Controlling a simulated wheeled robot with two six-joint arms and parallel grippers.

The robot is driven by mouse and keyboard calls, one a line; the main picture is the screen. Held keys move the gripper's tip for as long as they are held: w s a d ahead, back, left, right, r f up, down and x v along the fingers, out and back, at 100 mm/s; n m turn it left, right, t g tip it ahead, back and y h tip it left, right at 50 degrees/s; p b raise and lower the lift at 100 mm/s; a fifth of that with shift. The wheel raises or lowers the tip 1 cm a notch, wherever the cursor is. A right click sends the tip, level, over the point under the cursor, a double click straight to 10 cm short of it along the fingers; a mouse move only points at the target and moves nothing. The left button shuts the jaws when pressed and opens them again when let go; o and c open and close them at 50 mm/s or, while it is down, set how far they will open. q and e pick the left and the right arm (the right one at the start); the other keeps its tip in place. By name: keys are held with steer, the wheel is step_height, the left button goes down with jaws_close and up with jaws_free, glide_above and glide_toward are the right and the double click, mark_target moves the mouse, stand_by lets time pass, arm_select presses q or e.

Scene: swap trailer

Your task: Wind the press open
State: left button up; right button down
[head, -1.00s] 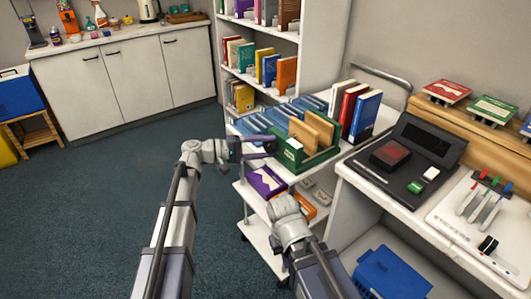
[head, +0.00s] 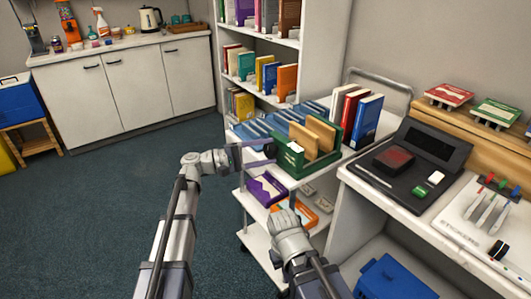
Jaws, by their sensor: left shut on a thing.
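The press (head: 290,166) is a green frame with tan boards (head: 314,136) standing in it, on the top shelf of a white cart. A dark round knob (head: 269,150) sticks out from its left side. My left gripper (head: 262,151) reaches in from the left with its purple-grey fingers shut on this knob. My right arm's wrist (head: 287,222) is in front of the cart, lower than the press and apart from it. The right fingertips are hidden behind the wrist.
Blue books (head: 259,130) lie behind the press, and upright books (head: 362,122) stand to its right. A counter with a dark device (head: 425,155) stands at right.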

arm_select(q)
steer(key=o, duration=1.4)
steer(key=shift+c, duration=0.2)
steer(key=shift+a, duration=0.15)
steer(key=v, duration=0.7)
steer(key=shift+a, duration=0.3)
steer(key=shift+s, duration=0.1)
